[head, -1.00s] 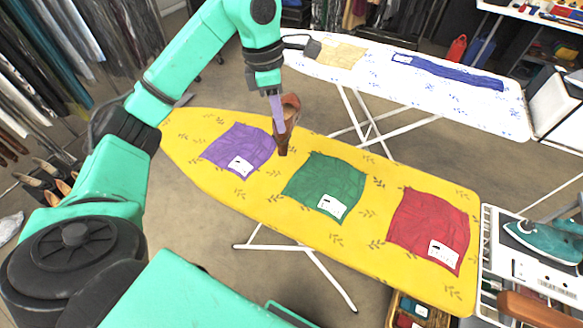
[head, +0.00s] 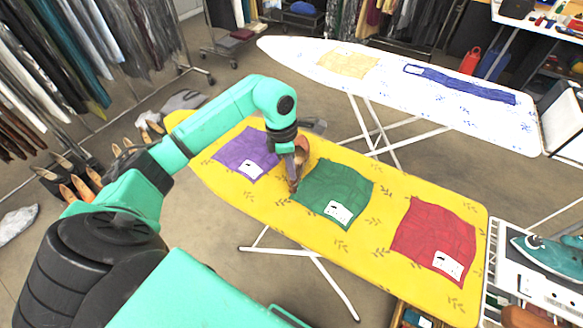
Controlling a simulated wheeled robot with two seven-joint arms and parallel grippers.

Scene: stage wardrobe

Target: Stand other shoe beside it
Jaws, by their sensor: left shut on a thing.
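My left gripper (head: 300,150) is shut on a brown shoe (head: 295,180). The shoe hangs toe down above the yellow ironing board, between the purple cloth (head: 246,152) and the green cloth (head: 335,190). The gripper hides part of the shoe, and I cannot tell if its tip touches the board. Several shoes (head: 83,188) stand on the floor at the left; I cannot tell which one matches. My right gripper is not in view.
The yellow ironing board (head: 380,215) also bears a red cloth (head: 435,235). A white ironing board (head: 400,90) stands behind. A teal iron (head: 550,260) is at the right. Clothes racks line the left. Bare yellow cover lies between the cloths.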

